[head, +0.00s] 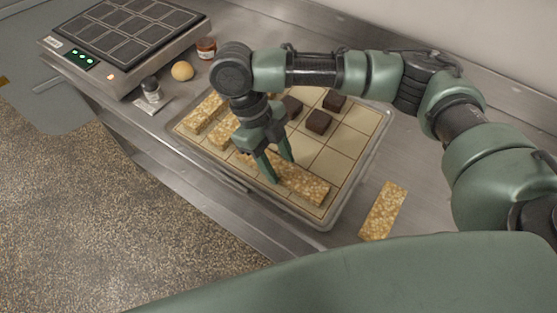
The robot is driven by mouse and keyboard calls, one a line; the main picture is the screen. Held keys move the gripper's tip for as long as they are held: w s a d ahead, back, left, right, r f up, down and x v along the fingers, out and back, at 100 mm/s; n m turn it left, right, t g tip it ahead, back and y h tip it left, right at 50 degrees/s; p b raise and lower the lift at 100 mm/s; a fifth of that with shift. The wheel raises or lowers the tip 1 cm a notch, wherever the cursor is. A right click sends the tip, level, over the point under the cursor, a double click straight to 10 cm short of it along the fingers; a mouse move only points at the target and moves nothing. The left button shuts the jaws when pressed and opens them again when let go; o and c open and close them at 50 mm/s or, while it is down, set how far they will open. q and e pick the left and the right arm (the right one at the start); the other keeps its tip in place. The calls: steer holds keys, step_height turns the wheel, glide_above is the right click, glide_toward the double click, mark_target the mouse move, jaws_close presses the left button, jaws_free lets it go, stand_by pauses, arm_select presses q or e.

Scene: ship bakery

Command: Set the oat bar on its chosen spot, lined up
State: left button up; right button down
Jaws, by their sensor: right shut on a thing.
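My right gripper (281,171) is over the front part of a gridded tray (347,168), fingers pointing down. It is shut on an oat bar (309,187), a long golden bar running from the fingers toward the tray's front right edge. The bar is on or just above the tray; I cannot tell whether it touches. Other oat bars (205,113) lie on the tray's left side, partly hidden behind my wrist. Another oat bar (383,210) lies on the counter right of the tray. My left gripper is not in view.
Dark brown squares (318,122) sit on the tray's back cells; cells at its right are bare. A machine with a dark gridded top (130,30), a small jar (206,48), a round bun (182,71) and a dark-capped shaker (151,88) stand left on the steel counter (408,150).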

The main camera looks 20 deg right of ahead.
steer(key=c, duration=0.7)
jaws_free()
steer(key=v, duration=1.2)
